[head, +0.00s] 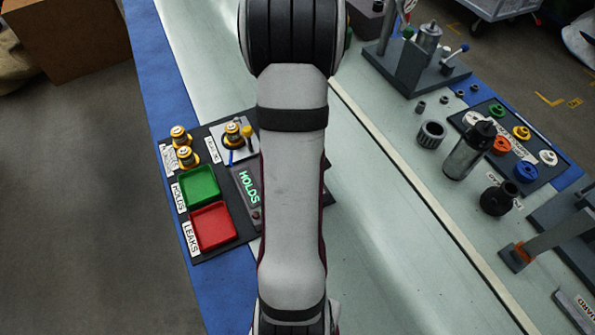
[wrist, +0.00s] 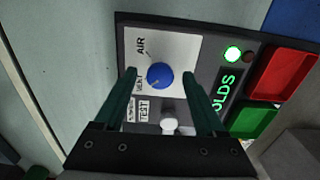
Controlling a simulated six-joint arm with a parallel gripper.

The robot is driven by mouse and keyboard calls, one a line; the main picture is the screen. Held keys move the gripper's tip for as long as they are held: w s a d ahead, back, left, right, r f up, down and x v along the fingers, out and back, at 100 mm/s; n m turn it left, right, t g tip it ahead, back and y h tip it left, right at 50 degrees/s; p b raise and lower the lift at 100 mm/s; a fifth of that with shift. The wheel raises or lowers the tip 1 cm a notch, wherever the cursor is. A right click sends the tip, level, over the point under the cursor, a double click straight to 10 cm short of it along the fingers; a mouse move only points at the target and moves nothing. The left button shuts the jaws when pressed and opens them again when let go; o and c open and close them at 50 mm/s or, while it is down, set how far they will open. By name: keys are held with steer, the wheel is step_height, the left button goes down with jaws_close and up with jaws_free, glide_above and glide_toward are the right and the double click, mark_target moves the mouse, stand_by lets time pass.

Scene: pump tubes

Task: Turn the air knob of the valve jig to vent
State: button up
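My gripper (wrist: 159,72) is open, with one dark green finger on each side of the knob and gaps visible on both sides. I cannot tell how far its tips are above the plate. The jig's dark panel (head: 246,184) shows HOLDS in green in the head view; my arm hides the knob and gripper there.
A lit green lamp (wrist: 232,54) is beside the HOLDS text. A green tray (head: 199,187) and a red tray (head: 213,226) lie left of the panel. Brass-coloured valves (head: 184,156) stand behind them. A pale fitting (wrist: 168,125) is between the fingers, nearer the palm.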

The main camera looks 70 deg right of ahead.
step_height(320, 180, up, 16)
stand_by(0.5)
steer(key=shift+f, duration=0.1)
steer(key=w+a+r+n, duration=0.1)
steer(key=w+a, duration=0.7)
steer(key=a, duration=0.2)
steer(key=s+a+f+n+y, duration=0.1)
steer(key=s+a, duration=0.1)
steer(key=a, duration=1)
steer(key=s+a+n, duration=0.1)
steer(key=s+a, duration=0.2)
steer(key=a, duration=0.9)
steer(key=shift+a+f+y, duration=0.3)
steer(key=shift+f+y, duration=0.05)
steer(key=shift+y, duration=0.05)
